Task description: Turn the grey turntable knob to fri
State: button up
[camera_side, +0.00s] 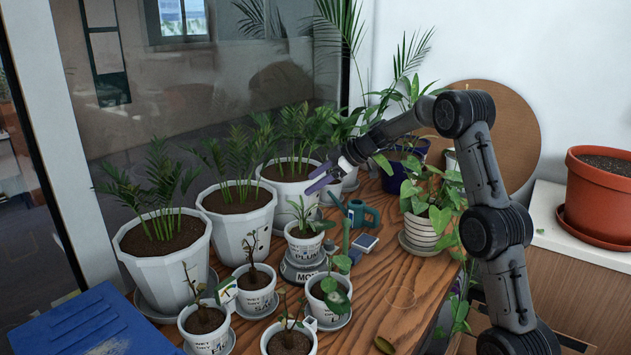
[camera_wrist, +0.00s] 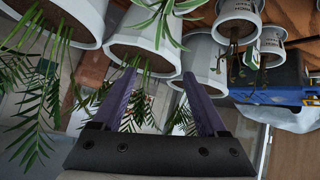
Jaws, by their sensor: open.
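The grey turntable (camera_side: 291,268) stands on the wooden table in the side view. A label on its front starts with "MO"; the rest is hard to read. A small white pot (camera_side: 304,246) marked "PLU…" with a leafy plant sits on it. My gripper (camera_side: 319,178) is open and empty, well above and slightly right of the turntable, in front of a large white pot. In the wrist view, my gripper (camera_wrist: 158,77) shows two purple fingers spread apart with nothing between them. I cannot make out the turntable there.
Several small white pots (camera_side: 255,292) stand close in front of the turntable. Large white palm pots (camera_side: 239,225) stand behind and left. A green watering can (camera_side: 362,212) is to its right. A blue crate (camera_side: 100,325) is at front left. The table's right front is mostly clear.

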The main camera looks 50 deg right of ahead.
jog(key=s+d+f+n+g+h, duration=0.2)
jog(key=s+d+f+n+h, duration=0.2)
jog(key=d+f+n, duration=0.3)
jog(key=s+d+f+n+g+h, duration=0.2)
jog(key=s+d+f+n+h, duration=0.25)
jog(key=d+f, duration=0.3)
jog(key=n+t+y, duration=0.3)
jog(key=n, duration=1.3)
send_near(330, 243)
jog(key=shift+m, duration=0.25)
jog(key=x, duration=0.9)
jog(key=shift+w+d, duration=0.1)
jog(key=shift+w, duration=0.05)
jog(key=shift+c, duration=0.3)
grip_shut()
